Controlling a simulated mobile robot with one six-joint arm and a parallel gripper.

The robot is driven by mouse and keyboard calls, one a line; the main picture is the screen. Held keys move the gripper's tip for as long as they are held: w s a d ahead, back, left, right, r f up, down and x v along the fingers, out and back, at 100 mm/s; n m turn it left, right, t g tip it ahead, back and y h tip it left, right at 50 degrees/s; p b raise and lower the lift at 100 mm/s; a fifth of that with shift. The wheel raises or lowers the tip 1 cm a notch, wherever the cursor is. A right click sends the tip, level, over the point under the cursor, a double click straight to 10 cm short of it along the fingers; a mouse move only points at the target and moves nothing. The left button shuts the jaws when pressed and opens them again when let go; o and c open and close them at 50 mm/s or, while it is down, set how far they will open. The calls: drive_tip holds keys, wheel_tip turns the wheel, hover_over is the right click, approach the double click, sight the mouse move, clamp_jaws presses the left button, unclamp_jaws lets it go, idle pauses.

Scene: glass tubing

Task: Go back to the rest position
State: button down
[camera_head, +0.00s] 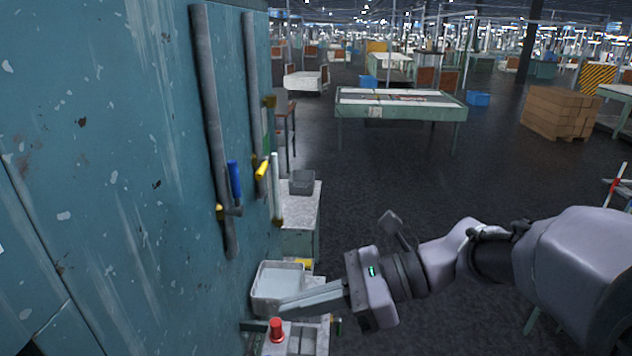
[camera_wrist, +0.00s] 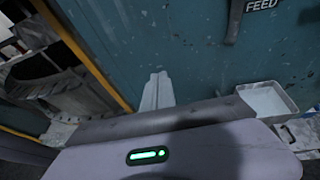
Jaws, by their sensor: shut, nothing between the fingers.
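My gripper (camera_head: 285,309) is at the end of my arm, which reaches in from the right in the head view. Its long fingers lie together, with nothing between them. The fingertips are close to the white tray (camera_head: 264,303), at its front right as seen; I cannot tell whether they touch it. In the wrist view my gripper (camera_wrist: 158,76) points toward the blue-green machine panel, and the tray (camera_wrist: 268,86) is to its right.
The blue-green machine wall (camera_head: 120,150) fills the left, with grey pipes, a blue handle (camera_head: 235,180) and a yellow handle (camera_head: 262,169). A red button (camera_head: 276,328) stands below the gripper. A grey bin (camera_head: 302,182) stands farther back. The dark floor (camera_head: 420,190) beyond my arm is open.

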drive_tip(key=s+d+f+n+h+b, duration=0.1)
drive_tip(key=s+f+n+h+b, duration=0.3)
drive_tip(key=f, duration=0.6)
drive_tip(key=s+d+f+n+h+b, duration=0.15)
drive_tip(key=s+f+b, duration=0.25)
drive_tip(key=f+b, duration=0.4)
drive_tip(key=s+d+f+n+t+h+b, duration=0.1)
drive_tip(key=d+f+n+t+h+b, duration=0.2)
drive_tip(key=f, duration=0.6)
drive_tip(key=s+d+f+n+t+h+b, duration=0.1)
drive_tip(key=d+f+n+t+h+b, duration=0.2)
drive_tip(key=d+f+n+b, duration=0.2)
wheel_tip(320, 180, down, 4)
drive_tip(key=d+b, duration=0.2)
drive_tip(key=b, duration=0.3)
drive_tip(key=shift+s, duration=0.15)
